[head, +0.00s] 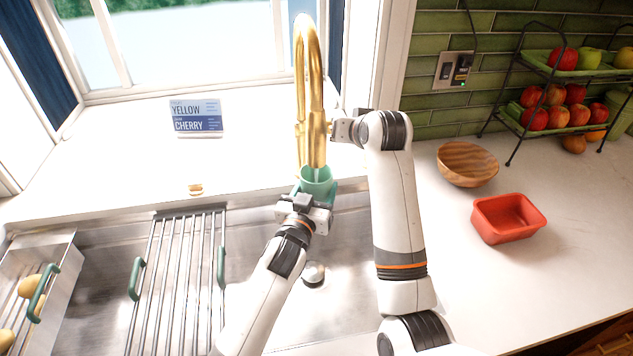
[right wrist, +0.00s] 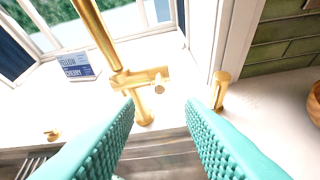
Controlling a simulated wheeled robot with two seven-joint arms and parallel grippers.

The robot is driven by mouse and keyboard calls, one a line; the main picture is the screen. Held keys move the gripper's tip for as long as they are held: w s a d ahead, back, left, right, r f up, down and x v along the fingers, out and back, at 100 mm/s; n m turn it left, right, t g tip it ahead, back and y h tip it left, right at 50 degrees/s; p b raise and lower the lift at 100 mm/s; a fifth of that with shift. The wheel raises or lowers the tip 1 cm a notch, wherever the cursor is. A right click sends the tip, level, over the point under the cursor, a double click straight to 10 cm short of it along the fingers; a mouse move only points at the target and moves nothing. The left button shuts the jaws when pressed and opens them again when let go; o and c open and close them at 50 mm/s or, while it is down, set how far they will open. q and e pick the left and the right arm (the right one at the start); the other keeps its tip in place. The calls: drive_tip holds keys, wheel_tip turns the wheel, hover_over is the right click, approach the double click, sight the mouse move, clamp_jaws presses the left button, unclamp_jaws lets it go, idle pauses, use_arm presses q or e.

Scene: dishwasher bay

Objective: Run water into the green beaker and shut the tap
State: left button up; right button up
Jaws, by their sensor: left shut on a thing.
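The gold tap (head: 309,75) arches up behind the sink, its spout pointing down over the green beaker (head: 318,181). My left gripper (head: 303,203) is shut on the beaker and holds it upright beneath the spout. A faint pale streak shows at the beaker's mouth; I cannot tell for certain if it is running water. My right gripper (right wrist: 160,108) is open, its teal ribbed fingers wide apart. The tap's small side handle (right wrist: 160,82) shows beyond and between the fingertips, not gripped. In the head view the right gripper is beside the tap column, partly hidden by its wrist.
The steel sink has a drying rack (head: 178,280) at left. A blue-and-white sign (head: 196,117) stands on the sill. A short gold fitting (right wrist: 220,90) stands right of the tap. A wooden bowl (head: 467,164), red container (head: 505,218) and fruit stand (head: 560,95) occupy the right counter.

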idle(0.9)
use_arm(q)
drive_tip(key=v, duration=0.7)
drive_tip(key=shift+s, duration=0.2)
use_arm(e)
drive_tip(key=shift+c, duration=1.1)
drive_tip(key=r, duration=0.4)
drive_tip(key=w+r, duration=0.1)
drive_tip(key=r, duration=0.1)
drive_tip(key=shift+w+d, duration=0.1)
drive_tip(key=shift+d, duration=0.3)
clamp_jaws()
use_arm(q)
drive_tip(key=shift+r, duration=0.1)
use_arm(e)
drive_tip(key=shift+w+a+f, duration=0.35)
drive_tip(key=shift+w+f, duration=0.8)
drive_tip(key=shift+f, duration=0.3)
drive_tip(key=shift+w+a+f, duration=0.4)
drive_tip(key=shift+w+f, duration=0.7)
drive_tip(key=shift+f, duration=0.3)
drive_tip(key=shift+w+a+f, duration=0.35)
drive_tip(key=shift+w+f, duration=0.8)
drive_tip(key=shift+f, duration=0.3)
